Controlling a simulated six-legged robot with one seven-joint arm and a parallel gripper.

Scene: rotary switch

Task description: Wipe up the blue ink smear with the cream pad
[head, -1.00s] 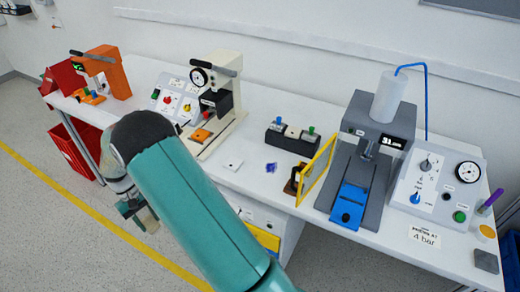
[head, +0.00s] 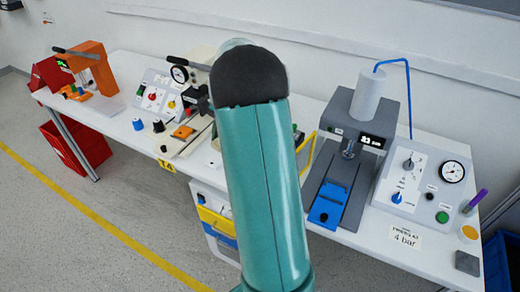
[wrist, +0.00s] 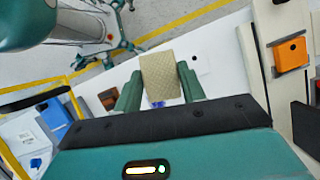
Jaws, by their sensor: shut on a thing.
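The cream pad (wrist: 161,76) is held between the two teal fingers of my gripper (wrist: 159,72) in the wrist view. My gripper is shut on it, over the white bench top. A bit of the blue ink smear (wrist: 157,104) shows on the bench just below the pad's lower edge in the wrist view, between the fingers. I cannot tell whether the pad touches the bench or how much of the smear it covers. In the head view my arm hides the gripper, the pad and the smear.
In the head view a grey press with a blue tray (head: 325,206) stands right of my arm, with a yellow frame (head: 305,150) beside it. A pale press with an orange block (head: 183,132) stands left. In the wrist view, the yellow frame (wrist: 38,98) is left and the orange block (wrist: 291,55) right.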

